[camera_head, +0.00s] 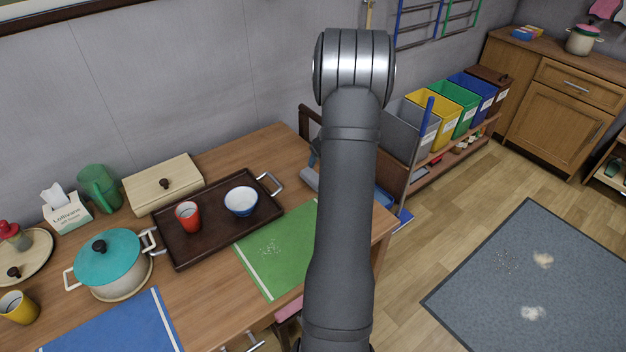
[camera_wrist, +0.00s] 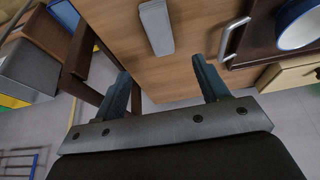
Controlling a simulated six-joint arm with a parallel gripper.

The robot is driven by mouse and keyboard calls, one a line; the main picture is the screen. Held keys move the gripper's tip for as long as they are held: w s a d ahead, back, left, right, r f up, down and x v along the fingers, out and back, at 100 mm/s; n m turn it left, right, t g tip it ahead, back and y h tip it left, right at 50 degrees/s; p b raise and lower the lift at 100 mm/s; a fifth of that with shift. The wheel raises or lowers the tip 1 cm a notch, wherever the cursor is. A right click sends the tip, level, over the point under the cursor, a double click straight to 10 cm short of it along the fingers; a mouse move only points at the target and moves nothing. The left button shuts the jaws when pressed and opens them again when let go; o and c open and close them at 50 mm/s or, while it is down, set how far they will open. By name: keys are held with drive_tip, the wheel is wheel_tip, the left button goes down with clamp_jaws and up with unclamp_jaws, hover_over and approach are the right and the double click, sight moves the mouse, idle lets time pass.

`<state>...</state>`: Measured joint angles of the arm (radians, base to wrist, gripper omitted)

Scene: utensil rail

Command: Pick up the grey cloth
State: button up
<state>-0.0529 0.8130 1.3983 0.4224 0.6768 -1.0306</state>
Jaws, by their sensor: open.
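The grey cloth (camera_wrist: 157,27) is a narrow folded strip lying on the wooden table, at the top middle of the wrist view. In the head view a small part of the cloth (camera_head: 310,180) shows just left of my arm; the arm hides the rest. My gripper (camera_wrist: 162,65) is open and empty, with its two blue-grey fingers spread. In the wrist view the cloth's near end appears just beyond the gap between the fingertips, not between the fingers. In the head view my arm hides most of the gripper.
A dark tray (camera_head: 205,240) with a red cup (camera_head: 188,215) and a blue-rimmed bowl (camera_head: 241,201) stands left of the cloth; its metal handle (camera_wrist: 233,40) is near my right finger. A green mat (camera_head: 272,262) lies in front. A chair (camera_wrist: 90,60) stands at the table's end.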

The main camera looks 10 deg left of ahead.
drive_tip(key=x, duration=1.2)
drive_tip(key=shift+f, duration=0.3)
idle(0.3)
drive_tip(key=c, duration=1.2)
drive_tip(key=shift+o, duration=0.2)
drive_tip(key=shift+r, duration=0.15)
wheel_tip(320, 180, up, 5)
drive_tip(key=shift+f, duration=0.2)
drive_tip(key=s+d+r, duration=0.4)
drive_tip(key=d+r, duration=0.2)
drive_tip(key=d, duration=0.4)
drive_tip(key=shift+d+r, duration=0.3)
drive_tip(key=shift+d, duration=0.1)
drive_tip(key=shift+s, duration=0.1)
